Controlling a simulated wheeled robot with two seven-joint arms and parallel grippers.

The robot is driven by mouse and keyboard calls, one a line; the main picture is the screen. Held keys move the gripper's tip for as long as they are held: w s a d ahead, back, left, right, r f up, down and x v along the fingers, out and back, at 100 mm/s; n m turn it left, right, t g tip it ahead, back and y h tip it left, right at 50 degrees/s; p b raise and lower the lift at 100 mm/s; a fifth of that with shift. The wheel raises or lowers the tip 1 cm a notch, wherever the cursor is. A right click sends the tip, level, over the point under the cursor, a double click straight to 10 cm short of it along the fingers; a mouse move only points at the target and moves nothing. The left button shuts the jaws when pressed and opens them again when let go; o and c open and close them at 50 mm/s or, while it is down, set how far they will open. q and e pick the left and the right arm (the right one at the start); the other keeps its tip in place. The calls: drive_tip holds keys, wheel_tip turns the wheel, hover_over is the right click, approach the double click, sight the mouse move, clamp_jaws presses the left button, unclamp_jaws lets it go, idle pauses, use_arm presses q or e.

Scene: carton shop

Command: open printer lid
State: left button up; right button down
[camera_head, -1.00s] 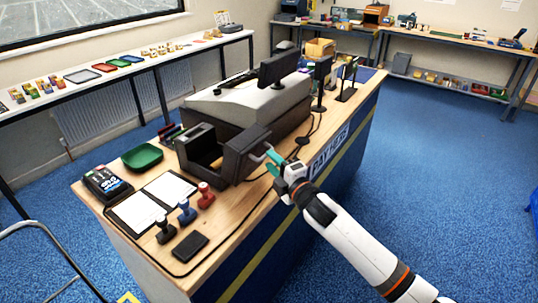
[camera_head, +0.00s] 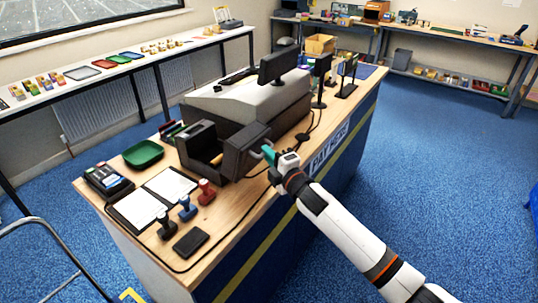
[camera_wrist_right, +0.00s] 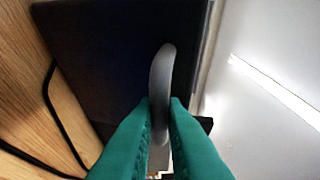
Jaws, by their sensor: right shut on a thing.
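The dark printer (camera_head: 202,148) stands on the wooden counter. Its dark lid (camera_head: 240,155) stands swung out at the printer's right side, and the hollow inside shows from above. My right gripper (camera_head: 269,154) is at the lid's outer right face. In the right wrist view, the green fingers of my right gripper (camera_wrist_right: 160,125) are shut on a grey curved handle (camera_wrist_right: 162,75) on the dark lid panel (camera_wrist_right: 115,50). My left gripper is not in view.
A grey cash register (camera_head: 250,105) stands behind the printer. A card terminal (camera_head: 108,180), a green tray (camera_head: 143,154), an open notebook (camera_head: 155,198), several stamps (camera_head: 187,207) and a black pad (camera_head: 191,242) lie in front and left. A black cable runs along the counter.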

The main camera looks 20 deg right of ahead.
sight(259, 141)
drive_tip(key=shift+w+a+r+g+p, duration=0.2)
drive_tip(key=shift+r+p, duration=0.35)
drive_tip(key=shift+p, duration=0.6)
drive_tip(key=shift+w+a+r+g+p, duration=0.1)
drive_tip(key=shift+w+r+g+p, duration=0.3)
drive_tip(key=shift+p, duration=0.7)
drive_tip(key=shift+a+r+p, duration=0.1)
drive_tip(key=shift+r+p, duration=0.2)
drive_tip(key=shift+w+a+r, duration=0.1)
drive_tip(key=shift+w+a, duration=0.2)
drive_tip(key=shift+w, duration=0.05)
drive_tip(key=c, duration=1.5)
unclamp_jaws()
drive_tip(key=shift+s+d, duration=0.1)
drive_tip(key=shift+s, duration=0.05)
